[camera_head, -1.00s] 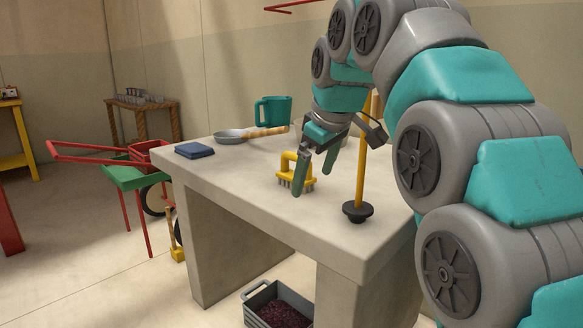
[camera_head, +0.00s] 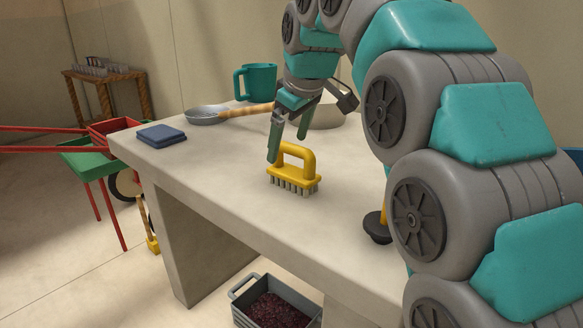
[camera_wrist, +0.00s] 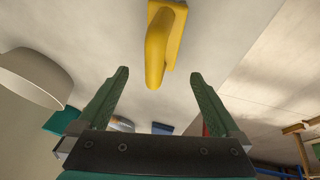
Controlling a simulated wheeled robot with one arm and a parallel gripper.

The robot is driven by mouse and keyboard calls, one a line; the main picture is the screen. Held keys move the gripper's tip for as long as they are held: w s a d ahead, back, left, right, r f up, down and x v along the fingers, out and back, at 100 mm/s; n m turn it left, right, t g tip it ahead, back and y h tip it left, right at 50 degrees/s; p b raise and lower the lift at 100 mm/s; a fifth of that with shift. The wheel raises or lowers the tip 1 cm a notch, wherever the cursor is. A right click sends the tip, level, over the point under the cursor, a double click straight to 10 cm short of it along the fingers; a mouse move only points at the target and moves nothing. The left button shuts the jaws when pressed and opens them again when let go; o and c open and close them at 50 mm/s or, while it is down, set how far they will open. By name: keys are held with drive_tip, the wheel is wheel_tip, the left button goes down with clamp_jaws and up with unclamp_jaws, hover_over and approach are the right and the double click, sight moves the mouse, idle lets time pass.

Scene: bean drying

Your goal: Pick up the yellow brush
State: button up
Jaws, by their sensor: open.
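The yellow brush (camera_head: 296,168) stands on the table (camera_head: 215,205), bristles down, with its looped handle up. In the wrist view the brush (camera_wrist: 162,45) is at the top middle, ahead of the gap between the fingers. My gripper (camera_head: 288,140) is open, its green fingers pointing down just behind and above the brush in the head view. In the wrist view my gripper (camera_wrist: 158,90) shows both fingers apart with nothing between them. I cannot tell whether a fingertip touches the brush.
A teal mug (camera_head: 258,82), a pan with a wooden handle (camera_head: 208,115) and a blue folded cloth (camera_head: 161,135) lie on the table's far part. A pale bowl (camera_wrist: 35,78) is behind my gripper. A dark round base (camera_head: 377,227) is right of the brush. A crate (camera_head: 277,303) is below.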

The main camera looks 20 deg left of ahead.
sight(284, 169)
drive_tip(key=shift+s+p+x, duration=0.2)
drive_tip(key=shift+p+x, duration=0.15)
drive_tip(key=shift+x, duration=2.8)
drive_tip(key=shift+d, duration=0.1)
clamp_jaws()
wheel_tip(284, 169, up, 7)
drive_tip(key=shift+r+p, duration=0.4)
drive_tip(key=shift+r, duration=1.1)
drive_tip(key=c, duration=0.7)
unclamp_jaws()
drive_tip(key=c, duration=0.7)
